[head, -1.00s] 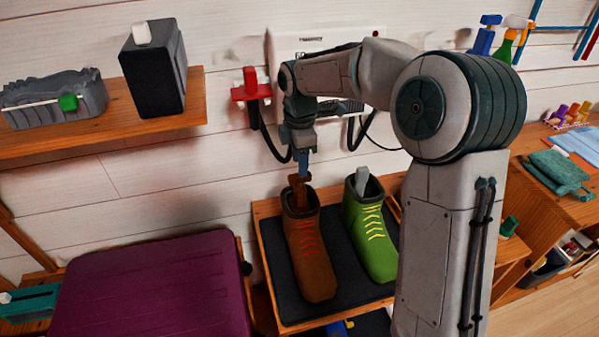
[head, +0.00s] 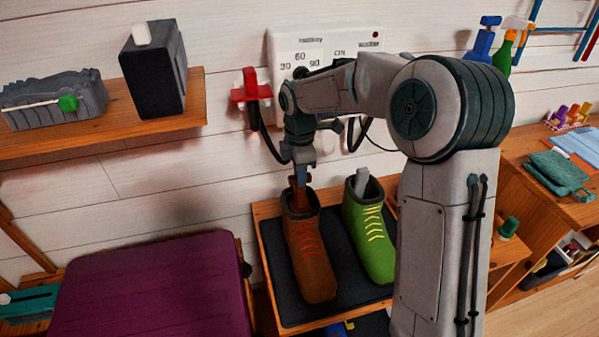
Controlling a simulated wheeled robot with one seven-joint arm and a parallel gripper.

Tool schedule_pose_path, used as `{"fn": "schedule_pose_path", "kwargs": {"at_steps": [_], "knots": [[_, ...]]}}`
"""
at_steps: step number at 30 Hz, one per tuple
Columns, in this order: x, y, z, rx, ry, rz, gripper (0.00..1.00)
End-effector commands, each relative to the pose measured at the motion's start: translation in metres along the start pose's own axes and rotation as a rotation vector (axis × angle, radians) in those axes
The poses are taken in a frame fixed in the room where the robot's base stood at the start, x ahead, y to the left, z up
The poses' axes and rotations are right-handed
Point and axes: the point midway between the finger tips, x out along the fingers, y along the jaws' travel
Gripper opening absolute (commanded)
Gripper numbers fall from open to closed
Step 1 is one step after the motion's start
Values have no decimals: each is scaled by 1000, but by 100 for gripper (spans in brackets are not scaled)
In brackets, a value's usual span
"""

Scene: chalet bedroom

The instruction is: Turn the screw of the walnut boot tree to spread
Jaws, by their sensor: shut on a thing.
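A brown boot (head: 308,250) with red laces stands on the dark mat of a small wooden shelf, its toe toward me. The walnut boot tree (head: 298,199) sticks up out of its opening; the rest is hidden inside the boot. My gripper (head: 300,178) points down over the boot and is shut on the top of the boot tree. The fingers and the screw are too small to make out clearly. A green boot (head: 372,237) with yellow laces stands just right of it, with a grey boot tree (head: 361,181) in it.
A white wall panel (head: 312,50) with numbers and a red clamp-like thing (head: 251,92) are behind my arm. A purple case (head: 150,290) lies left of the mat (head: 283,290). A wooden shelf (head: 190,107) holds a black box (head: 153,70).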

Motion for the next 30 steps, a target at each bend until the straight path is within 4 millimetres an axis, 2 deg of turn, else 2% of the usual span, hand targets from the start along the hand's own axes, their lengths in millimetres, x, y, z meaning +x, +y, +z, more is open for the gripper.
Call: {"fn": "schedule_pose_path", "kwargs": {"at_steps": [11,30], "knots": [[-1,0,0,141,-1,0,0],[0,0,-1,731,0,0,0]]}}
